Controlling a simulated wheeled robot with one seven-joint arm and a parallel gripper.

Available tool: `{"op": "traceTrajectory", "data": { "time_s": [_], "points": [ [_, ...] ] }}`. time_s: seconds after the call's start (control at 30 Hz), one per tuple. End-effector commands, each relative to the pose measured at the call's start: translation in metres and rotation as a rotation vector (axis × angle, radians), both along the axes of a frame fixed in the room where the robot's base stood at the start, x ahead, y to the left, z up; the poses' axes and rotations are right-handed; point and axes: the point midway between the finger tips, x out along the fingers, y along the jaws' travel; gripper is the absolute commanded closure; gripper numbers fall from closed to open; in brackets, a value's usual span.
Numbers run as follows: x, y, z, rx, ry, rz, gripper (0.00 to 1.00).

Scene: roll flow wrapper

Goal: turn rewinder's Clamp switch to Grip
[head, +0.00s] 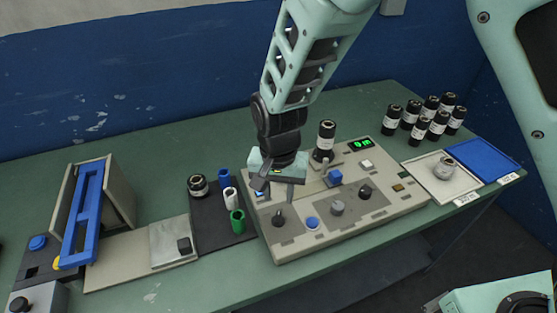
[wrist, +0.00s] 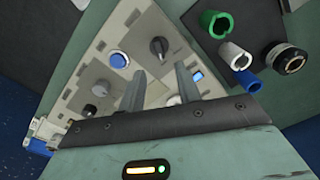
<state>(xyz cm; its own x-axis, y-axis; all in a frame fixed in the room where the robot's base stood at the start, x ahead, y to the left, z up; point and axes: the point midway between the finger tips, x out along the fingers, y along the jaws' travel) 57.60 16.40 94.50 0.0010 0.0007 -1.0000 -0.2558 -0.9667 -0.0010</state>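The rewinder (head: 300,240) is a grey-beige box on the table with several knobs and buttons on top. A black knob (head: 278,218) sits at its front left and also shows in the wrist view (wrist: 158,47). A grey knob (head: 337,208) and another black knob (head: 365,191) lie farther right. The labels are too small to read, so I cannot tell which one is Clamp. My gripper (head: 276,192) points down over the left part of the panel, behind the front-left black knob. Its two fingers (wrist: 160,82) are apart, with no object visibly held; contact with the panel is unclear.
A black bottle (head: 326,139) stands upright at the panel's back, near my gripper. Blue, white and green tubes (head: 237,221) stand to the left. Several bottles (head: 430,115) and a blue tray (head: 486,158) are right.

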Motion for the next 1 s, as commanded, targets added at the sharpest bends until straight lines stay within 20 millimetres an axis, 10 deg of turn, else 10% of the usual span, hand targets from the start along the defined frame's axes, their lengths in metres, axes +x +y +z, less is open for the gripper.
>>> {"op": "traceTrajectory", "data": {
  "time_s": [0.43,1.0],
  "points": [
    [0.001,0.001,0.091,0.003,-0.003,-0.001,0.66],
    [0.001,0.000,0.105,0.000,-0.002,-0.001,0.66]
  ]
}}
